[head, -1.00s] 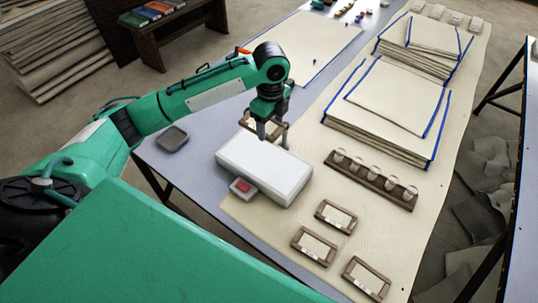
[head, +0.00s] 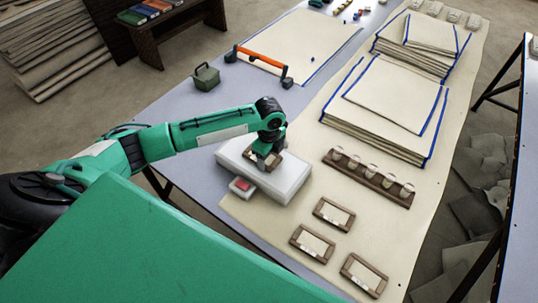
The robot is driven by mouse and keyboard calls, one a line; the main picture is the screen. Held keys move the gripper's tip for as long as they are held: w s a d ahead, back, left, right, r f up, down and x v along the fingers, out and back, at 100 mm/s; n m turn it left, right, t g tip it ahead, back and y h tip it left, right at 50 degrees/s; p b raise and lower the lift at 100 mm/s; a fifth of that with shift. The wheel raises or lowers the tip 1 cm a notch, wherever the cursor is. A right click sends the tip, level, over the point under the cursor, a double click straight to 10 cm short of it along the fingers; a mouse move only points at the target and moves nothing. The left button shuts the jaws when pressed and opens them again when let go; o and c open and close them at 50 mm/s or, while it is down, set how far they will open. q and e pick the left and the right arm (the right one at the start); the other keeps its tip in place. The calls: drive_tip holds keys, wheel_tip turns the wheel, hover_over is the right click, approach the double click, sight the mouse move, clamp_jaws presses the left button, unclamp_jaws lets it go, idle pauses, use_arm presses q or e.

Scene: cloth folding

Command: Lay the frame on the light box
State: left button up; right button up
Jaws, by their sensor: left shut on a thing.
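The light box (head: 285,187) is a white slab on the table, with a small grey unit bearing a red button (head: 242,186) at its near left corner. My left gripper (head: 266,164) is over the light box's far part, shut on a small brown wooden frame (head: 276,166). The frame is at or just above the top of the box; I cannot tell whether it touches. The gripper hides part of the frame. Several similar frames, among them one (head: 334,215), lie on the cloth to the right. My right gripper is not in view.
A wooden rack with several small glasses (head: 368,179) stands right of the light box. Stacked blue-edged cloths (head: 385,110) lie behind it. A green box (head: 207,77) and an orange-barred tool (head: 262,64) are farther back. The cloth in front of the rack has free room.

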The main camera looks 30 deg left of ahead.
sight(269, 159)
use_arm(q)
drive_tip(key=shift+f, duration=0.1)
drive_tip(key=o, duration=1)
wheel_tip(269, 159, up, 12)
drive_tip(key=b, duration=0.1)
drive_tip(key=shift+r+b, duration=0.2)
drive_tip(key=shift+b, duration=0.1)
